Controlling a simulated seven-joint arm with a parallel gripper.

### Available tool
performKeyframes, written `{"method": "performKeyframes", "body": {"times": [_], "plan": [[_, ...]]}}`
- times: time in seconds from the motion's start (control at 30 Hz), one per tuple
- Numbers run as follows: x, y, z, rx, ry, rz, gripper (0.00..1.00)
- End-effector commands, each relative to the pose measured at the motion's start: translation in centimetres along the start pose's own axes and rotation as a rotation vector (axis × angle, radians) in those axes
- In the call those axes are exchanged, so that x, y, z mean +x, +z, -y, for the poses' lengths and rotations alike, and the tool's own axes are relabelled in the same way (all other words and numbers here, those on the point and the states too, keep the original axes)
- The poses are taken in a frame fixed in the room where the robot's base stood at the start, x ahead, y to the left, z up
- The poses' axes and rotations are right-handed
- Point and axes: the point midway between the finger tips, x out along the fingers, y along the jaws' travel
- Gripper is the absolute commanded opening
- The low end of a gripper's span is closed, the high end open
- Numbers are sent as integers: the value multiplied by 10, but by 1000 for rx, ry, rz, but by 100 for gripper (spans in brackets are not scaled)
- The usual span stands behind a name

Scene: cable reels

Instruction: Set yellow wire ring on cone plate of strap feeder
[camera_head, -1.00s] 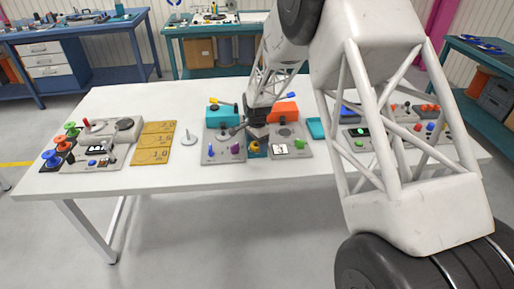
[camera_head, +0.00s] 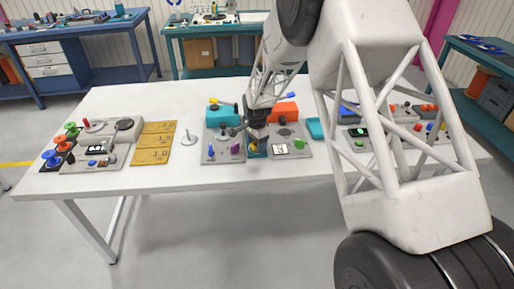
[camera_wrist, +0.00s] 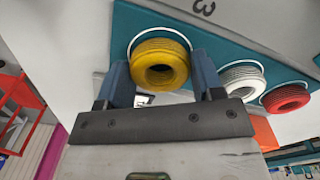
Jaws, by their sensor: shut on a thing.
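The yellow wire ring (camera_wrist: 160,63) sits between the two blue fingers of my gripper (camera_wrist: 161,74) in the wrist view, and the fingers are shut on it. It is against or just over a teal strip (camera_wrist: 225,42), with a white ring (camera_wrist: 243,82) and a red ring (camera_wrist: 286,98) beside it. In the head view my gripper (camera_head: 256,128) points down between two grey machine bases, and the ring is a small yellow patch below it. A round white plate with an upright peg (camera_head: 188,139) stands left of them. I cannot tell which machine is the strap feeder.
A grey base with a teal box (camera_head: 222,117) stands left of my gripper, and one with an orange box (camera_head: 284,112) stands right. Yellow numbered cards (camera_head: 154,142) and a device with coloured spools (camera_head: 98,145) lie further left. The white table's (camera_head: 180,180) front strip is clear.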

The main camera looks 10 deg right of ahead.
Motion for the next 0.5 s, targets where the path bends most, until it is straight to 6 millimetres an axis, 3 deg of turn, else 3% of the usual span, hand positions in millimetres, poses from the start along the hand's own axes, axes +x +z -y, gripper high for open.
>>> {"method": "performKeyframes", "body": {"times": [0.5], "plan": [[-51, 0, 0, 0, -3, -1, 37]]}}
